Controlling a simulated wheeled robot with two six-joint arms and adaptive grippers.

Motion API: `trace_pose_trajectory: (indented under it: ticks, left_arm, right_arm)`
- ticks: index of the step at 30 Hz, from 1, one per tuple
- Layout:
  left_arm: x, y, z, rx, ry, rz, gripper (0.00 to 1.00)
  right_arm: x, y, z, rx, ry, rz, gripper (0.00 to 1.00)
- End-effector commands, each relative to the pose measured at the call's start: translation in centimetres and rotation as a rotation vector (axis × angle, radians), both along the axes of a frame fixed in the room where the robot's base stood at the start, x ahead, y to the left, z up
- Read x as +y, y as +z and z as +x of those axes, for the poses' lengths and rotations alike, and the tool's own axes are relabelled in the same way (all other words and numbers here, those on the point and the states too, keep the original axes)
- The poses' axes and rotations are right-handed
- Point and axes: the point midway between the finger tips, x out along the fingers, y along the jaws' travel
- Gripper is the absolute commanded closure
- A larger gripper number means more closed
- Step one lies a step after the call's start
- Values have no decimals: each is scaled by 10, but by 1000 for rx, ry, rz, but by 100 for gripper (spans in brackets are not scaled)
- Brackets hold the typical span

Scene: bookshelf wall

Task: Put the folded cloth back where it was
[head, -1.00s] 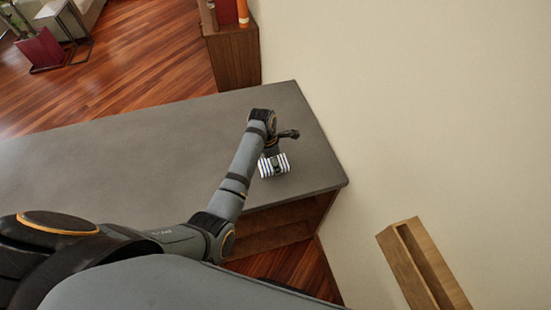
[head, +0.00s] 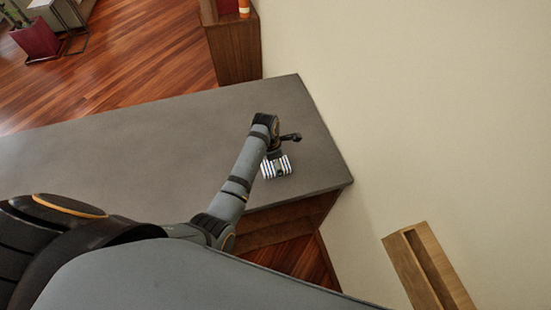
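The folded cloth (head: 268,170), striped white and dark blue, is at the right end of the grey-topped counter (head: 150,135), near its front edge. My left arm reaches across from the left. Its gripper (head: 279,164) points down at the cloth, and a small dark part shows against the stripes. The wrist hides the upper side of the cloth and most of the fingers. I cannot tell whether the fingers are closed on it, or whether the cloth touches the counter. My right gripper is out of view.
A cream wall (head: 430,100) borders the counter's right end. A wooden ledge with a slot (head: 430,265) is at lower right. A wooden cabinet (head: 235,50) stands behind. The counter top is otherwise clear, with open shelving below its front edge.

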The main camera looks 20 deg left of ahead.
Motion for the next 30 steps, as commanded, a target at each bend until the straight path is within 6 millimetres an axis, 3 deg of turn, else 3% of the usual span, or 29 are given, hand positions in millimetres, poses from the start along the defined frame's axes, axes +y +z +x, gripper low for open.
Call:
trace_pose_trajectory:
  ticks: [5,9,15,20,30]
  left_arm:
    - [4,32,-1,-6,1,-1,16]
    - [9,67,-4,-5,1,0,16]
    - [13,103,-8,-3,0,-1,16]
    - [14,114,-9,1,0,-1,16]
    - [14,115,-10,1,0,-1,16]
  right_arm:
    - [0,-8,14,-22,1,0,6]
    - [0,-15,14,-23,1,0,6]
    - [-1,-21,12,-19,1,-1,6]
    - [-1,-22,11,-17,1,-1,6]
    - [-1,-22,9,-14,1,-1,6]
